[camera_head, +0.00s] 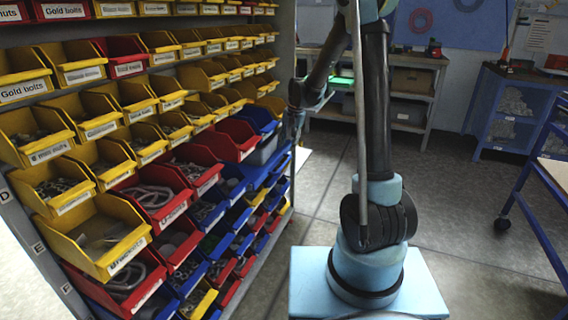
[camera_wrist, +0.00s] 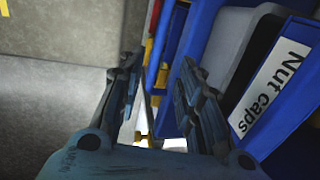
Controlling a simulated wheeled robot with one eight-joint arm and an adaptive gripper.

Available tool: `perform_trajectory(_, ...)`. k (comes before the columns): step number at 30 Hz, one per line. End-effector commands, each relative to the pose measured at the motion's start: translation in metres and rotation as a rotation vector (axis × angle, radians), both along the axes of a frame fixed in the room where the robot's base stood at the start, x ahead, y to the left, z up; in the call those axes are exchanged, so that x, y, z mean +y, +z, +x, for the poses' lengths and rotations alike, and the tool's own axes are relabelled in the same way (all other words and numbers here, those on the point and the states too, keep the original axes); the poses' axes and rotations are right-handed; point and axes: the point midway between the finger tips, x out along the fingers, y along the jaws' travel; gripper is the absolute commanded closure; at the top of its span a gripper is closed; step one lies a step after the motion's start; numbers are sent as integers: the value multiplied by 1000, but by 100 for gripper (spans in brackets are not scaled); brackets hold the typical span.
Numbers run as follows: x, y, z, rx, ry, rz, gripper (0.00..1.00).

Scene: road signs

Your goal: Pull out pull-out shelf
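The tall bin rack (camera_head: 24,211) stands on the left in the head view, full of yellow, red and blue bins. I cannot tell which part of it is the pull-out shelf. A pale flat panel (camera_head: 302,159) shows at the rack's far right end. My gripper (camera_head: 294,124) is beside that end, small and partly lost against the rack. In the wrist view my gripper (camera_wrist: 158,75) has its two fingers apart, with nothing clearly held between them. A blue bin labelled "Nut caps" (camera_wrist: 282,104) is close to the right finger; contact is unclear.
Grey floor (camera_head: 460,240) lies open to the right of my arm. A blue cabinet (camera_head: 508,110) and a grey shelf unit with boxes (camera_head: 410,82) stand at the back. A blue wheeled trolley (camera_head: 530,215) stands at the right edge.

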Motion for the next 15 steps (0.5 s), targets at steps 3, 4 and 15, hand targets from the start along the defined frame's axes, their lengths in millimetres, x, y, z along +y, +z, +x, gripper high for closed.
perform_trajectory(3, 4, -20, 1, 0, 1, 0, 67)
perform_trajectory(4, 5, -24, 2, 0, 1, 0, 67)
perform_trajectory(15, 14, -76, 5, 0, 1, 0, 67)
